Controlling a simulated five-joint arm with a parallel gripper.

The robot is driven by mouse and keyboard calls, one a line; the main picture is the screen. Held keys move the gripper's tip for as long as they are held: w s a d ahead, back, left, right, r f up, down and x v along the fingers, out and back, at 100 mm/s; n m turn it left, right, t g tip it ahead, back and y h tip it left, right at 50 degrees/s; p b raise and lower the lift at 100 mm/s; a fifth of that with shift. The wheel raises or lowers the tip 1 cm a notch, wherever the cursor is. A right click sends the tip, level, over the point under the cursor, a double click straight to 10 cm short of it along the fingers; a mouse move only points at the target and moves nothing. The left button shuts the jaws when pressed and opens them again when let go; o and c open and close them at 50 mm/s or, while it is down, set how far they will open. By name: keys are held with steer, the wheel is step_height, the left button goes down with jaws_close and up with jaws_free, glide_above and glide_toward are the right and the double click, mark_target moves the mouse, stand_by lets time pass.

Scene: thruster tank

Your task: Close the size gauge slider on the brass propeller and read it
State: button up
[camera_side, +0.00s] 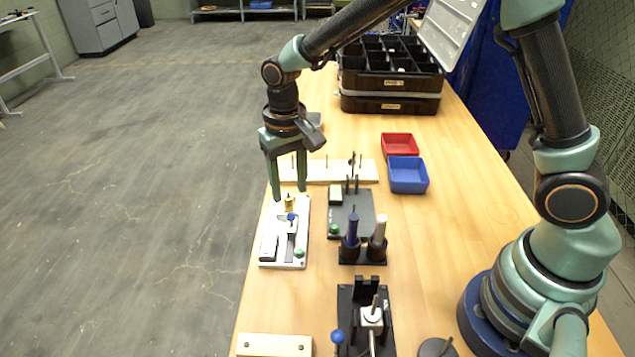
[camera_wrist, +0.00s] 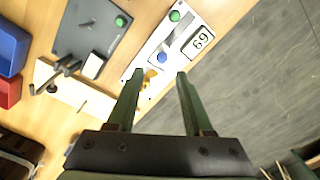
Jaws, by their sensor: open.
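The white size gauge (camera_side: 304,228) lies at the left table edge in the side view; it also shows in the wrist view (camera_wrist: 190,24). Its slider has a blue knob (camera_side: 291,217), also clear in the wrist view (camera_wrist: 162,57). The brass propeller (camera_side: 290,202) sits at the gauge's far end, beyond the knob; it shows in the wrist view (camera_wrist: 150,75). The display (camera_wrist: 197,42) seems to show 69, seen at a slant. A green button (camera_wrist: 174,16) is at the near end. My gripper (camera_side: 288,195) is open and empty above the propeller end. Whether the slider touches the propeller is unclear.
A dark plate device (camera_side: 370,205) stands right of the gauge. A holder with a blue-handled and a white-handled tool (camera_side: 378,240) is in front of it. A pale board with pegs (camera_side: 330,170) lies behind. Red (camera_side: 400,144) and blue (camera_side: 408,175) bins stand farther right.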

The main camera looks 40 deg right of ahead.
steer(key=shift+r, duration=2.35)
steer(key=s+d+r+n+t, duration=0.2)
steer(key=s+d+r+t, duration=0.3)
steer(key=s+d+r, duration=0.4)
steer(key=shift+s+d+r+t, duration=0.3)
steer(key=shift+s+d+r, duration=0.1)
steer(key=shift+s+d, duration=1.5)
